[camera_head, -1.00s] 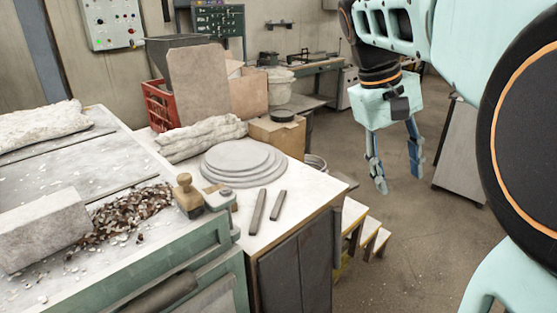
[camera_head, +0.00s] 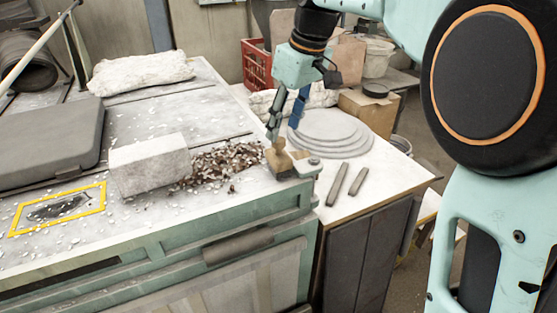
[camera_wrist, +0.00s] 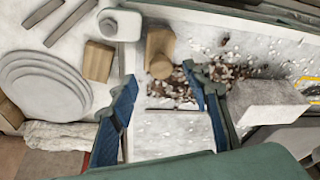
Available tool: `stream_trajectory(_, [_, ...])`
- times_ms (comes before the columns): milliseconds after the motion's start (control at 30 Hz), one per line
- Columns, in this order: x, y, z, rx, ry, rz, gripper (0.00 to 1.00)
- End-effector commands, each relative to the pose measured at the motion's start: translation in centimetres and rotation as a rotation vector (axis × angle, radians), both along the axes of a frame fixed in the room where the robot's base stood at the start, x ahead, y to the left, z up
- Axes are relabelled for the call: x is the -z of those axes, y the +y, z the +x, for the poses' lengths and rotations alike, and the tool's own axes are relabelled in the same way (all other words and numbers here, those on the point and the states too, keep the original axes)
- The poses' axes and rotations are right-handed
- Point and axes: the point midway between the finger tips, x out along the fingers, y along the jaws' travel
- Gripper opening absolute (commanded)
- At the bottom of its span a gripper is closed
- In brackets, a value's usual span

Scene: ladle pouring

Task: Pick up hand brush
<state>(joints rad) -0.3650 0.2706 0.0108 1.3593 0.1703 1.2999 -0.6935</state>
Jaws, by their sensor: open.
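A small wooden tool with a rounded knob, which looks like the hand brush (camera_head: 278,160), stands at the right end of the green-fronted bench, beside brown and white debris. In the wrist view its knob (camera_wrist: 160,66) shows between and just beyond the fingertips. My gripper (camera_head: 283,130) is open and empty, pointing down just above the brush. Its two blue fingers (camera_wrist: 160,78) are spread to either side in the wrist view. No bristles can be made out.
A wooden block (camera_wrist: 98,61) and a pale grey device (camera_wrist: 120,24) sit close beside the brush. A pale stone block (camera_head: 150,163) lies left of the debris (camera_head: 225,162). Grey discs (camera_head: 330,130) and two dark bars (camera_head: 337,184) lie on the right-hand table.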

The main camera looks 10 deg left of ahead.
Motion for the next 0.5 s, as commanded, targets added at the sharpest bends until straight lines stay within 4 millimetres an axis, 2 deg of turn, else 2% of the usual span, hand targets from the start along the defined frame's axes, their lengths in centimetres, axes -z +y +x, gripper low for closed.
stream_trajectory(333, [4.1,1.2,0.5,0.001,0.003,-0.002,0.44])
stream_trajectory(500, [5.2,1.4,0.7,0.001,0.000,-0.002,0.44])
